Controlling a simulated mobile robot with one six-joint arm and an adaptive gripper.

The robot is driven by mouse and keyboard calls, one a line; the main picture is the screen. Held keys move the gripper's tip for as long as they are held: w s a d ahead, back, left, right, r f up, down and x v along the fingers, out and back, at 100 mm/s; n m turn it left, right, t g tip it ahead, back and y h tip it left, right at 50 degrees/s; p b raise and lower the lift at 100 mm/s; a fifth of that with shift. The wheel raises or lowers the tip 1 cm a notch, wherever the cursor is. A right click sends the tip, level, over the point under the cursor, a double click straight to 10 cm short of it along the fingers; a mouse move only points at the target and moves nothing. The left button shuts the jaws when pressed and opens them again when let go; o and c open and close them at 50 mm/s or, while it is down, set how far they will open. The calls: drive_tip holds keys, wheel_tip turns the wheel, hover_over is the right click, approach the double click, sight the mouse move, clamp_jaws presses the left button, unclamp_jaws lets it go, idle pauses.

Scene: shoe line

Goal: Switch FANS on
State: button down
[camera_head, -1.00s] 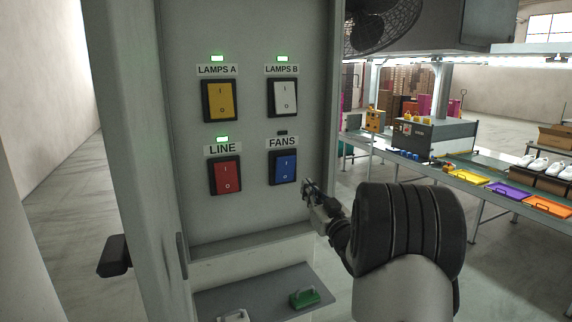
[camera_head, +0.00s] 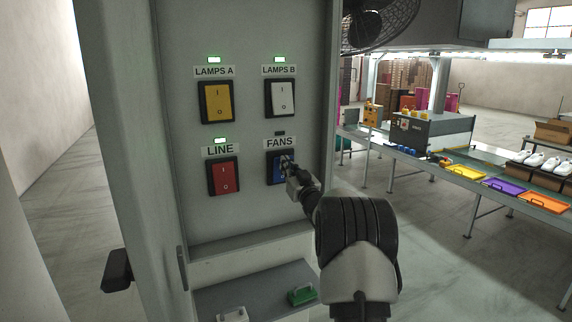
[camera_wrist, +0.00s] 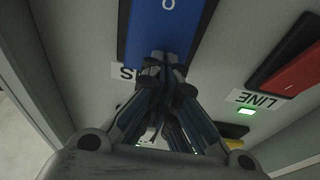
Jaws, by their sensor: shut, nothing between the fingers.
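The blue FANS rocker switch (camera_head: 273,168) sits at the lower right of the switch panel, in a black frame. The small indicator (camera_head: 280,133) above its label is dark. My gripper (camera_head: 286,162) is shut and empty, with its fingertips in front of the blue rocker and covering part of it. In the wrist view the blue switch (camera_wrist: 166,25) fills the top middle, upside down, and the shut fingertips (camera_wrist: 165,60) overlap its edge near the FANS label, which is mostly hidden. I cannot tell whether the tips touch it.
The red LINE switch (camera_head: 224,176) is left of FANS. The yellow LAMPS A (camera_head: 216,101) and white LAMPS B (camera_head: 282,98) switches are above; these three have lit green indicators. A shelf below holds a green-handled item (camera_head: 302,296). A conveyor bench stands at right.

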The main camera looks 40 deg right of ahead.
drive_tip(key=shift+w+r, duration=0.15)
idle(0.3)
drive_tip(key=shift+r+g+y+p, duration=0.2)
drive_tip(key=shift+g+y+p, duration=0.1)
drive_tip(key=shift+p, duration=0.55)
drive_tip(key=shift+w+d+r+g+p, duration=0.15)
drive_tip(key=shift+g+p, duration=0.35)
drive_tip(key=shift+p, duration=0.65)
drive_tip(key=p, duration=0.1)
drive_tip(key=w+g+p, duration=0.1)
drive_tip(key=p, duration=0.1)
drive_tip(key=shift+w+d+r+p, duration=0.1)
drive_tip(key=shift+w+r+p, duration=0.1)
drive_tip(key=shift+r+p, duration=0.15)
drive_tip(key=shift+s+r, duration=0.1)
